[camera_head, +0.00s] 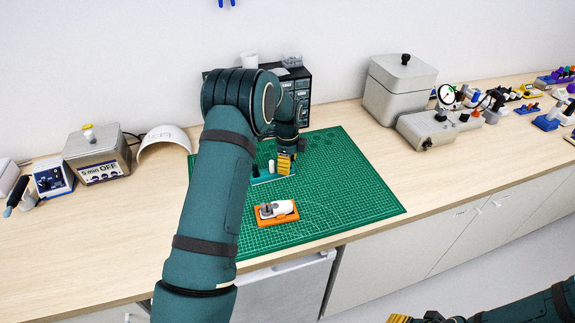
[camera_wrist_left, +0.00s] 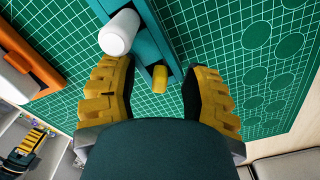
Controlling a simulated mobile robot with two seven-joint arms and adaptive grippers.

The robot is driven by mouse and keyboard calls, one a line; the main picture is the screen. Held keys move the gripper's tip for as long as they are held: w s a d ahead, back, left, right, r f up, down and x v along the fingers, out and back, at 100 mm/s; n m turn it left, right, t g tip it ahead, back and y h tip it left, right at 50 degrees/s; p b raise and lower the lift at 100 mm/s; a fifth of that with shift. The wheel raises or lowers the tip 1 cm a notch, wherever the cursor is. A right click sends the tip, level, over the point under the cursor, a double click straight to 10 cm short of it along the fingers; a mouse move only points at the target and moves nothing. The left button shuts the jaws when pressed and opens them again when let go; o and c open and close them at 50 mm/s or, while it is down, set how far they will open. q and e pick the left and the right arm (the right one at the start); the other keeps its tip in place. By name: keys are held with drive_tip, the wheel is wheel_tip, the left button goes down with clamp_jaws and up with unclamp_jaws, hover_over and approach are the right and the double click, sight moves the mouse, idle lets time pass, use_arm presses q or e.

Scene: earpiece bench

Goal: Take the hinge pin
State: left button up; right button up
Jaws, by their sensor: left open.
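A small yellow piece (camera_wrist_left: 160,78), which may be the hinge pin, stands at a teal holder (camera_wrist_left: 148,48) in the left wrist view. My left gripper (camera_wrist_left: 168,98) is open, one yellow finger on each side of that piece, and I see no contact. In the head view this gripper (camera_head: 287,164) points down at the right end of the teal holder (camera_head: 262,180) and hides the piece. A white cylinder (camera_wrist_left: 120,32) stands on the holder beside it. My right gripper (camera_head: 400,318) is cut off at the bottom edge; its jaws are unclear.
A green cutting mat (camera_head: 350,190) lies under the holder. An orange tray (camera_head: 290,217) with a white part (camera_head: 281,207) lies in front of it. A dark drawer cabinet (camera_head: 301,95) stands behind. A grey box (camera_head: 400,85) stands at back right. The mat's right side is clear.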

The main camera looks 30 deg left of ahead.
use_arm(q)
drive_tip(key=shift+r, duration=0.1)
clamp_jaws()
wheel_tip(320, 180, up, 10)
drive_tip(key=shift+f+p, duration=0.1)
drive_tip(key=shift+p, duration=0.25)
drive_tip(key=shift+r+p, duration=1.2)
drive_tip(key=shift+r, duration=0.4)
